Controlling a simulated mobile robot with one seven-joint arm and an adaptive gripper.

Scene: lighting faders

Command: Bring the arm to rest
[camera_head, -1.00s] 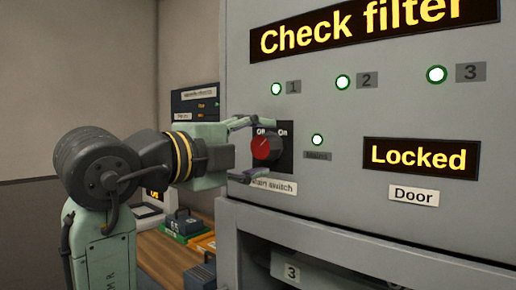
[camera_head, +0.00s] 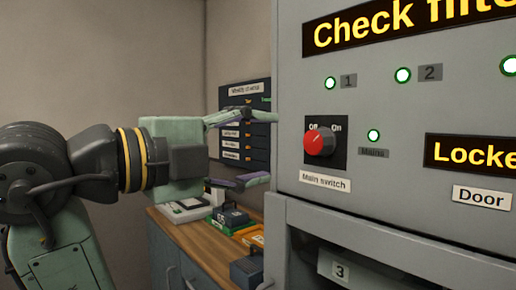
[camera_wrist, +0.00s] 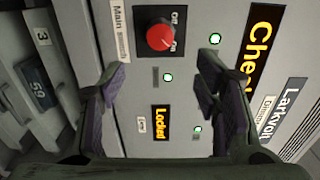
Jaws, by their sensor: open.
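My gripper (camera_head: 240,150) is open and empty in the head view, to the left of the grey cabinet's front and apart from the red main switch (camera_head: 320,142). The switch is a round red knob on a black plate marked Off and On. In the wrist view the knob (camera_wrist: 161,38) shows beyond the open fingers (camera_wrist: 165,85), with nothing between them. My arm reaches in from the left side of the head view.
The grey cabinet (camera_head: 290,85) fills the right, with lit green lamps, a "Check filter" display (camera_head: 410,20) and a "Locked" door display (camera_head: 475,153). A wooden counter (camera_head: 195,245) with several cases and a wall board (camera_head: 258,95) stand behind my gripper.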

